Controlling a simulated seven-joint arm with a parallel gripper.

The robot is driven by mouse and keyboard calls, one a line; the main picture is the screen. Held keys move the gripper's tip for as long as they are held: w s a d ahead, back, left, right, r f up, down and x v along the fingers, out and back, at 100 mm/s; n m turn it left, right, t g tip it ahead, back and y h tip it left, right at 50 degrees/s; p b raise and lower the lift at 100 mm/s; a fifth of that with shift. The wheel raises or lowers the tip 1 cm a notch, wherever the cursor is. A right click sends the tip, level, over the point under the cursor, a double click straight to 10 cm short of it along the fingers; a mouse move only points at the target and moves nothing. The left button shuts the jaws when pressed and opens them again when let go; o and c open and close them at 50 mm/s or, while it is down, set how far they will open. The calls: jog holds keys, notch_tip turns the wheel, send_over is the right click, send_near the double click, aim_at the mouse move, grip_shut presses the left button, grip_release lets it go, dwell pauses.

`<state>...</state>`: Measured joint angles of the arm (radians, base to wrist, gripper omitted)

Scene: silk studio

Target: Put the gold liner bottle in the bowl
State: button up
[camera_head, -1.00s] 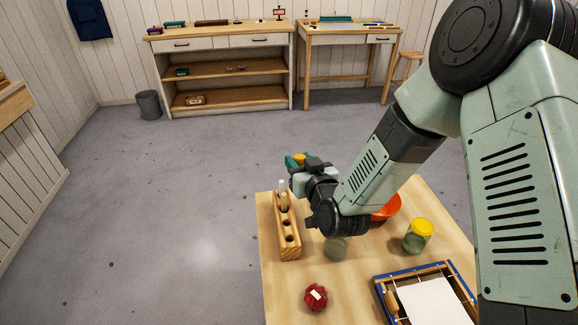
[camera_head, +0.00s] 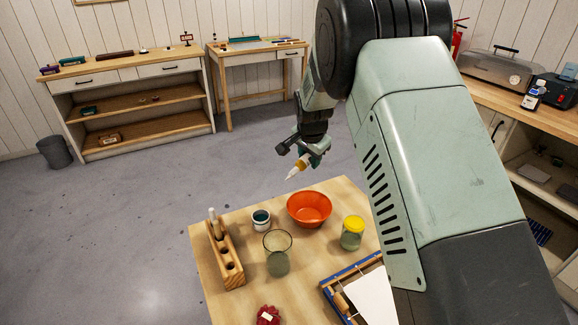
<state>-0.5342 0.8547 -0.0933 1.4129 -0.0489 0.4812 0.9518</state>
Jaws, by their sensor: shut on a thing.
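The gold liner bottle (camera_head: 298,167) is small, with a gold-orange body and a white pointed tip aimed down and to the left. My gripper (camera_head: 306,160) is shut on it and holds it tilted in the air, above the far edge of the table. The orange bowl (camera_head: 309,222) stands on the table, below and a little right of the bottle in the picture. Its visible inside looks empty. The bottle appears apart from the bowl.
A small cup with dark liquid (camera_head: 261,219) and a clear glass (camera_head: 277,262) stand left of the bowl. A yellow-lidded jar (camera_head: 352,232) stands right. A wooden rack (camera_head: 226,262) holds brushes at the left. A blue-edged frame (camera_head: 336,290) and a red object (camera_head: 267,315) lie in front.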

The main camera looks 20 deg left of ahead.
jog(key=d+r+m+g, duration=0.1)
jog(key=d+r+m, duration=0.3)
jog(key=r, duration=0.1)
jog(key=g, duration=0.1)
send_over(318, 214)
jog(key=s+d+f+x, duration=0.1)
jog(key=s+x, duration=0.1)
jog(key=x, duration=0.8)
jog(key=shift+y, duration=0.5)
jog(key=shift+s+f, duration=0.15)
jog(key=shift+f, duration=4.75)
jog(key=o, duration=1.1)
jog(key=shift+r, duration=0.1)
jog(key=shift+r, duration=3.4)
